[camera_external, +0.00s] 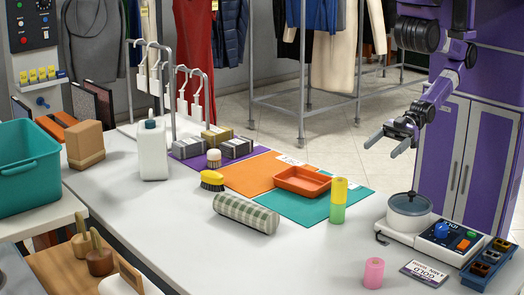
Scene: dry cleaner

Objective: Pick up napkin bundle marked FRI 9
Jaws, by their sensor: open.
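Several small banded bundles sit on the purple mat (262,150) at the back middle of the white table: a left grey one (187,148), a right grey one (236,148) and an olive-tan one (217,134) behind. They look like the napkin bundles, but their markings are too small to read, so I cannot tell which is FRI 9. My gripper (382,148) is open and empty, raised at the right, well apart from the bundles, with its fingers pointing left.
An orange tray (303,191) stands across the orange mat (243,178) and teal mat (322,207). A pot (408,219) is at right. The front middle is clear.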

